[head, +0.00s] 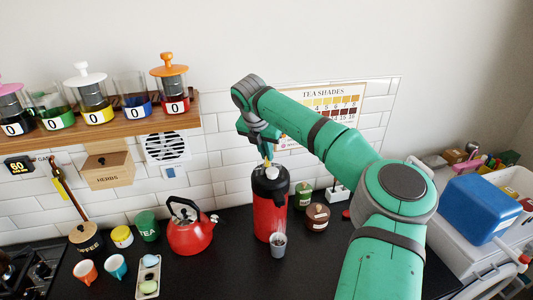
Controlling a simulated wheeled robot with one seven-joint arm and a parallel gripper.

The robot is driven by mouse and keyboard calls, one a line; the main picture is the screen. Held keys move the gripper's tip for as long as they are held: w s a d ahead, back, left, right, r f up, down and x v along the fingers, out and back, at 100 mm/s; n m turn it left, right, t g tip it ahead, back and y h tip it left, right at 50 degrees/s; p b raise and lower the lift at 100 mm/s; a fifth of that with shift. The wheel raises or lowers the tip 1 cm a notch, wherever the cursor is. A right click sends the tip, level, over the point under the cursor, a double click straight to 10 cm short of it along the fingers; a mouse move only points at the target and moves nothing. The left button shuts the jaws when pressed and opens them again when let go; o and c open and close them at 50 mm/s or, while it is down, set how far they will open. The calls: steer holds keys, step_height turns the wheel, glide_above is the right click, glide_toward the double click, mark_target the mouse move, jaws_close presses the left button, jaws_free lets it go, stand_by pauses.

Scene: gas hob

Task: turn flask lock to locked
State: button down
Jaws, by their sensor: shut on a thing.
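A tall red flask (269,218) with a black top (270,182) stands upright on the dark counter. A small pale piece (272,173) shows on its top, and this looks like the flask lock. My gripper (267,163) points down from above, with its fingertips at the top of the flask. It is shut on the lock, small in view and partly hidden by the fingers. I cannot read whether the lock is at locked or unlocked.
A grey cup (278,245) stands close in front of the flask. A red kettle (190,236) is to the left, and a brown pot (317,217) and green jar (303,196) are to the right. A shelf (110,130) holds dispensers at upper left.

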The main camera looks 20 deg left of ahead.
steer(key=c, duration=1.9)
jaws_free()
steer(key=shift+o, duration=0.2)
steer(key=shift+r, duration=0.1)
steer(key=v, duration=1)
steer(key=shift+s+r, duration=0.2)
steer(key=shift+r, duration=0.05)
